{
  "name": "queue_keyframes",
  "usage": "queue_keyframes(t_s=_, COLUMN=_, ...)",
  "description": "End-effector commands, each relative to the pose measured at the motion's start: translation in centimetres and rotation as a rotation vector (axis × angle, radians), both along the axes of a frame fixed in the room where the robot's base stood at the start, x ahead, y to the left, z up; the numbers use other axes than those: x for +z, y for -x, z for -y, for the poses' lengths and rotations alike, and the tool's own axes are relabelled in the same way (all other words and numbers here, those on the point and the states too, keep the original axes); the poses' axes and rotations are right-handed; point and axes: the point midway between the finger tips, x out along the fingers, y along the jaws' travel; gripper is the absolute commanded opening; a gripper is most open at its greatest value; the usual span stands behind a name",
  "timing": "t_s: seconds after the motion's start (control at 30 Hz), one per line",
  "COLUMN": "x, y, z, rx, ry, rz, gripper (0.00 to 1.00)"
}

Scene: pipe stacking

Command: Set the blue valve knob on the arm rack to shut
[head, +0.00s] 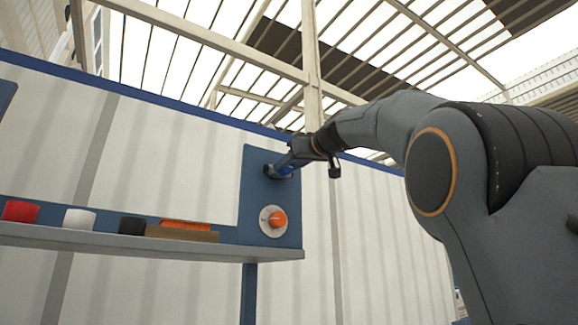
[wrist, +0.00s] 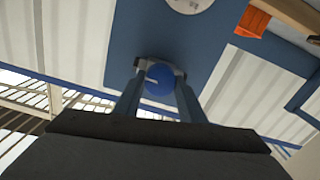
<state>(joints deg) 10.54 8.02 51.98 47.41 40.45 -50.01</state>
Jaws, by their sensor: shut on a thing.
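The blue valve knob (wrist: 159,80) sits on the blue panel of the arm rack (wrist: 205,42). In the wrist view it is between my two fingers, with a short white mark on its face pointing sideways. My gripper (wrist: 160,85) is shut on the knob. In the head view my gripper (head: 283,168) reaches the upper part of the rack panel (head: 257,190), and the blue knob (head: 286,171) is mostly hidden behind the fingers. The exact angle of the knob is hard to tell.
An orange knob (head: 277,219) on a round white plate is below the blue one. A grey shelf (head: 120,243) holds a red cylinder (head: 20,211), a white cylinder (head: 79,219), a black cylinder (head: 132,225) and a brown box with orange on top (head: 182,232). A pale corrugated wall stands behind.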

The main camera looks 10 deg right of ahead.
Motion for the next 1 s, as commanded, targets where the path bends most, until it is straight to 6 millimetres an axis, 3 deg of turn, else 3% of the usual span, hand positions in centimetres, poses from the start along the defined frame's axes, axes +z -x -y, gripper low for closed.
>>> queue_keyframes(t_s=1.0, x=0.01, y=-0.01, z=0.11, rx=0.0, ry=-0.867, rz=-0.284, gripper=0.14)
